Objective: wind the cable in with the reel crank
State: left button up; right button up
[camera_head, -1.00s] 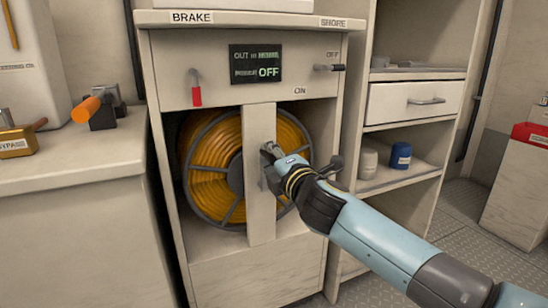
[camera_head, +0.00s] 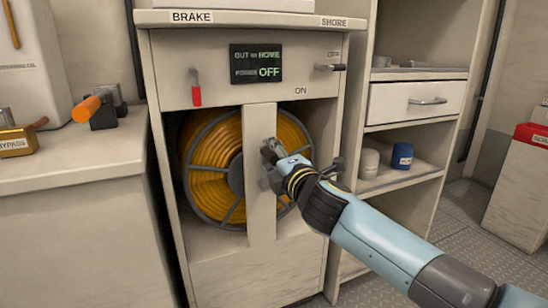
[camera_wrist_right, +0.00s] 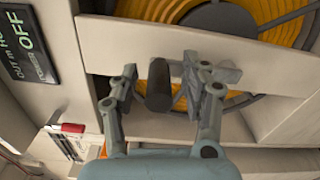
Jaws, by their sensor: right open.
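The cable reel (camera_head: 215,165), wound with orange-yellow cable, sits in the cabinet behind a pale upright post (camera_head: 260,215). My right gripper (camera_head: 268,152) is in front of this post. In the right wrist view, the open jaws (camera_wrist_right: 162,84) stand on either side of a dark cylindrical crank handle (camera_wrist_right: 158,86), with a gap visible beside it. In the head view the gripper hides most of the crank. A display (camera_head: 256,63) above reads power OFF. My left gripper is out of view.
A red-handled brake lever (camera_head: 196,90) and a dark shore switch lever (camera_head: 330,68) are on the panel above the reel. Shelves with a blue jar (camera_head: 402,156) stand to the right. A counter (camera_head: 75,165) stands to the left.

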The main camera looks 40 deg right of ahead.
jog(key=v, duration=1.2)
jog(key=shift+f, duration=0.1)
